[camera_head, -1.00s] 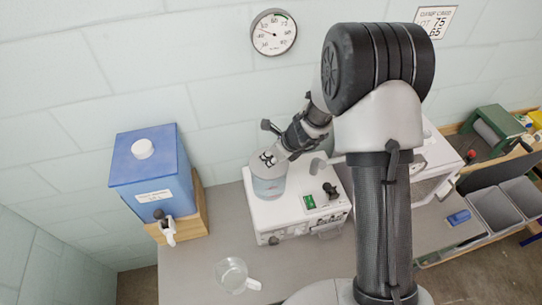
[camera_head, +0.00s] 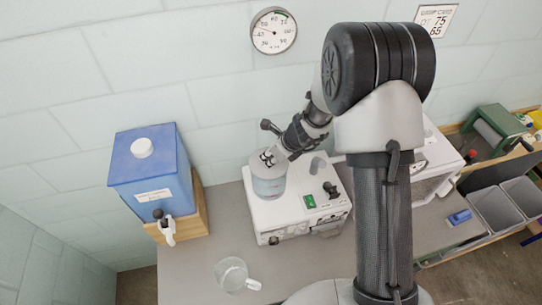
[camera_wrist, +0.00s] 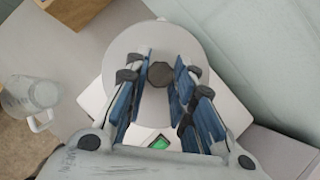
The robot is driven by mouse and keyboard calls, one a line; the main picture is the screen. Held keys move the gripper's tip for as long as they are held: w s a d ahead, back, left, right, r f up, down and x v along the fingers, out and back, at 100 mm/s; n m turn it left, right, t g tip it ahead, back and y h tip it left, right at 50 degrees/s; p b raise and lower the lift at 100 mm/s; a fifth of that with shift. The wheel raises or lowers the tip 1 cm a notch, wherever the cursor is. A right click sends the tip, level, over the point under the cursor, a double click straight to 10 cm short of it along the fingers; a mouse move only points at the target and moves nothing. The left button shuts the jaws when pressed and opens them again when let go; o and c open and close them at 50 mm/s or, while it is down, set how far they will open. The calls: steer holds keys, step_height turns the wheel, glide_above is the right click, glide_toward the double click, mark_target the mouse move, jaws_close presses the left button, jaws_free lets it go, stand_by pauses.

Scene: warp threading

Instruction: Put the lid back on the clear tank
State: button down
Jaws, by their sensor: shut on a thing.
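The clear tank (camera_head: 268,187) stands on the left part of a white machine, with bluish content showing through its wall. The lid (camera_wrist: 160,38) is a grey-white disc with a dark faceted knob (camera_wrist: 160,74) at its middle. My gripper (camera_head: 268,157) is over the tank's top, its fingers pointing down. In the wrist view my gripper (camera_wrist: 160,80) has its blue-padded fingers on both sides of the knob, shut on it. The lid lies at the tank's top in the head view; whether it rests fully on the rim is hard to tell.
The white machine (camera_head: 290,221) has a green switch and a black knob. A blue water container (camera_head: 150,175) on a wooden stand is at the left. A clear jug (camera_head: 232,274) stands on the grey table in front. Grey bins (camera_head: 494,211) are at the right.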

steer(key=c, duration=1.3)
jaws_free()
steer(key=o, duration=0.5)
steer(key=shift+r, duration=0.1)
steer(key=shift+r+p, duration=3.25)
steer(key=shift+r, duration=0.25)
steer(key=shift+f, duration=0.1)
steer(key=shift+c, duration=0.3)
